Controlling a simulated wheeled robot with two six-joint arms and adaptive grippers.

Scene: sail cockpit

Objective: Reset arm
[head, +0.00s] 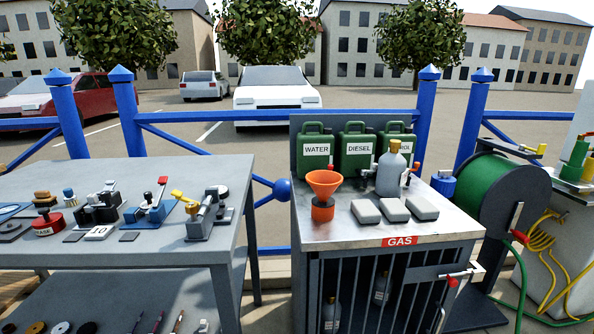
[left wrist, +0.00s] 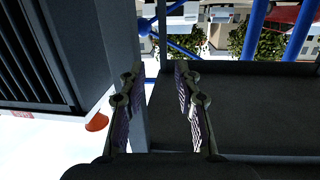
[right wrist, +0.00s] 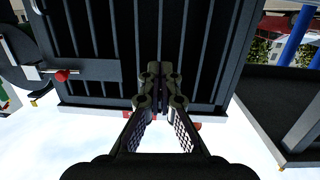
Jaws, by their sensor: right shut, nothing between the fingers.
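Neither gripper shows in the head view. My left gripper (left wrist: 158,74) shows in the left wrist view with its two fingers apart and nothing between them. The grey workbench (left wrist: 265,110) is at the right there and the barred gas cabinet (left wrist: 45,60) at the left. My right gripper (right wrist: 160,73) shows in the right wrist view with its fingertips together and nothing held. The cabinet's dark bars (right wrist: 205,45) fill the picture behind the fingertips. I cannot tell the exact distance to them.
The workbench (head: 150,240) carries several small tools. The gas cabinet (head: 440,231) holds green cans (head: 357,150), an orange funnel (head: 323,185) and a grey bottle (head: 391,172) on top. Its red-tipped latch (head: 455,280) sticks out in front. A hose reel (head: 500,195) stands at the right.

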